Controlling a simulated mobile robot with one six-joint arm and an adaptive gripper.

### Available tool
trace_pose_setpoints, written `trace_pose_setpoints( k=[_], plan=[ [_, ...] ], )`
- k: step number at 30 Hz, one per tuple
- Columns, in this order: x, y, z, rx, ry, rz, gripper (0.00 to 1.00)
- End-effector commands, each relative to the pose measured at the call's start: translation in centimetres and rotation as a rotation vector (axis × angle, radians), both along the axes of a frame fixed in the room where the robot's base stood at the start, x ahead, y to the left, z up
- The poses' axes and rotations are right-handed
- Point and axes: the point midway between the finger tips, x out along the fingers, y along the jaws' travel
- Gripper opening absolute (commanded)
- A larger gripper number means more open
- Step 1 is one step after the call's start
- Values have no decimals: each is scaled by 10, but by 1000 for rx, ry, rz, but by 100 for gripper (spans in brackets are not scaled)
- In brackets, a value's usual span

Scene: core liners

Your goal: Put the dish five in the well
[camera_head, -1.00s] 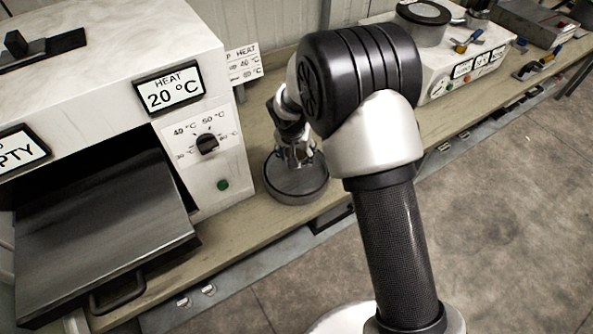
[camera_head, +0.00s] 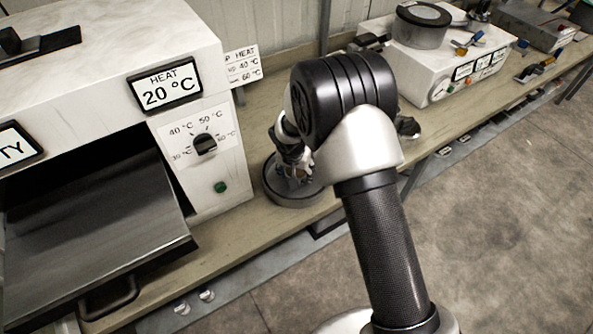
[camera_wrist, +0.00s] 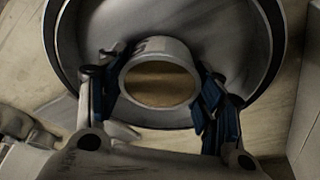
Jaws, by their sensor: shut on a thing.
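A small grey ring-shaped dish (camera_wrist: 160,101) with a beige inside shows in the wrist view. A dark mark on its rim is too blurred to read, so I cannot confirm the number five. My gripper (camera_wrist: 158,100) is shut on it, with blue-padded fingers at its left and right sides. Behind it is a wide round grey basin with a dark rim (camera_wrist: 262,40), apparently the well. In the head view this round basin (camera_head: 292,197) stands on the bench, with my gripper (camera_head: 297,172) over it. I cannot tell whether the dish touches its floor.
A white heater (camera_head: 205,110) reading 20 °C stands at the left, its dark tray (camera_head: 95,225) sticking out. A white machine (camera_head: 440,75) with a round grey drum (camera_head: 422,28) stands farther right on the bench (camera_head: 240,228). The floor at the right is clear.

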Motion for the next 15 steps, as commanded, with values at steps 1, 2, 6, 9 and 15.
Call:
trace_pose_setpoints(
  k=[1,2,6,9,15],
  plan=[
    [0,0,-2,0,0,0,61],
    [0,0,-1,0,1,0,63],
    [0,0,-1,0,1,0,73],
    [0,0,-1,0,0,0,79],
    [0,0,-1,0,0,0,81]
  ],
)
